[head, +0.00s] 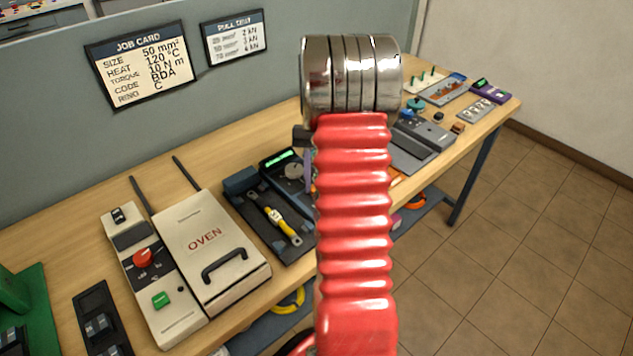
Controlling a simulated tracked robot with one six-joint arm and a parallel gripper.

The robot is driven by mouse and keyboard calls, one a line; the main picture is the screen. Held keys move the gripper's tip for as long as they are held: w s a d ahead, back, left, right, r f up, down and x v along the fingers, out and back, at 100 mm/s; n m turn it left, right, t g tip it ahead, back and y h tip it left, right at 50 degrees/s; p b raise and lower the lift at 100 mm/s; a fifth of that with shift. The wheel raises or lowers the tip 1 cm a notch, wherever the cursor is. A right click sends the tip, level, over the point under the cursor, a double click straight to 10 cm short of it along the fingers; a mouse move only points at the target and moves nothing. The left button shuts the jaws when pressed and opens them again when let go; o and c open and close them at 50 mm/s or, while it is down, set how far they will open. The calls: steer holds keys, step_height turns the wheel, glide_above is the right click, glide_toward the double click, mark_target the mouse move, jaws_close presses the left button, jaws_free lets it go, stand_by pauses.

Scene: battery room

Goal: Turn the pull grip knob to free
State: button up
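A dark bench unit with a lit green display (281,158) stands on the bench near the middle of the head view. A round grey knob-like part (293,171) shows on it, beside my arm. I cannot tell for sure whether this is the pull grip knob, nor read its setting. My red ribbed arm with its metal rings stands upright in front and covers the unit's right side. A small dark piece at the arm's left edge may be part of my gripper. The fingers are hidden behind the arm, and contact with the knob cannot be seen.
A cream oven (212,250) with a red knob (143,258) stands at left. A dark tray (262,212) holds a yellow-and-grey tool (275,222). A grey device (428,133) and several small items lie at right. A job card (142,66) hangs on the partition. Floor at right is clear.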

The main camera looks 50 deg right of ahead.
steer(key=o, duration=1)
steer(key=shift+w, duration=0.1)
steer(key=shift+o, duration=0.2)
steer(key=v, duration=1.3)
steer(key=shift+r, duration=0.4)
steer(key=shift+w+d, duration=0.1)
steer(key=shift+d, duration=0.05)
